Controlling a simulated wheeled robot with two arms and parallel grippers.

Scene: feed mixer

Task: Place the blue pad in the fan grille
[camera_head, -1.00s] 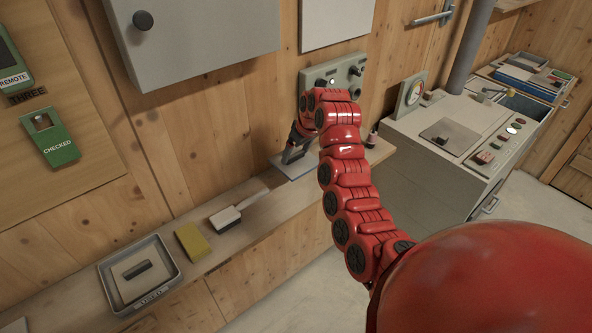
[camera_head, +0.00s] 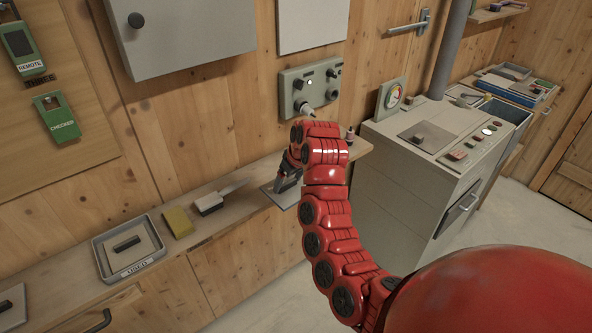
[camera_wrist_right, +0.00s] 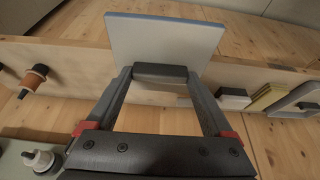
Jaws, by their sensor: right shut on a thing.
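The blue pad (camera_head: 285,195) is a flat, pale plate with a blue rim; in the head view it is small and partly covered by my arm. In the right wrist view the pad (camera_wrist_right: 165,38) shows its pale face and blue edge, with a dark bar handle between my fingers. My right gripper (camera_head: 287,180) is shut on that handle and holds the pad by the bench's front edge; the gripper also shows in the right wrist view (camera_wrist_right: 160,80). My left gripper is not in view. I cannot make out a fan grille.
The wooden bench (camera_head: 75,262) holds a grey tray (camera_head: 158,255) marked USED, a yellow block (camera_head: 178,222) and a brush (camera_head: 209,204). A knobbed control panel (camera_head: 311,85) is on the wall behind my arm. A grey cabinet (camera_head: 400,185) stands to the right.

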